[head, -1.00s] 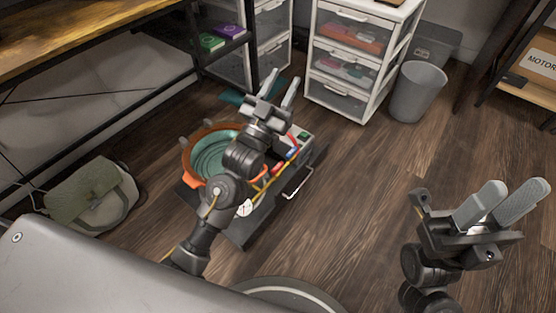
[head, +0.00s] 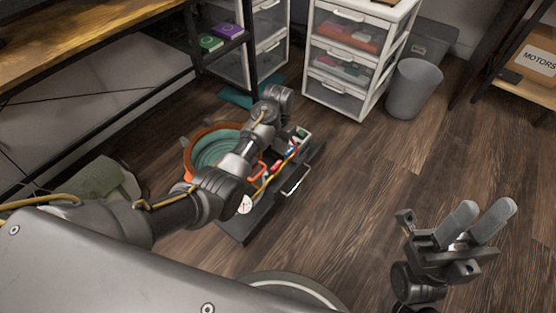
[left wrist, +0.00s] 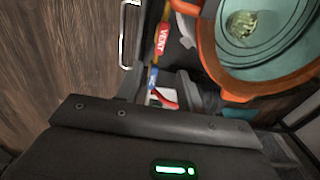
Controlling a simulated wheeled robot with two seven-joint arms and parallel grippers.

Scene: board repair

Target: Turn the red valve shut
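A red lever (left wrist: 163,99), which looks like the valve handle, sits beside a white part near a yellow pipe in the left wrist view. A red tag reading VENT (left wrist: 163,42) hangs on that pipe. In the head view the red and blue parts (head: 289,153) are small, on the dark base (head: 236,226) beside the orange-rimmed bowl. My left arm reaches over the bowl, its wrist near the far end of the base. My right gripper (head: 484,212) is open and empty above the floor.
A green bag (head: 100,180) lies left. White drawers (head: 340,98) and a grey bin (head: 413,90) stand behind. Floor to the right is clear.

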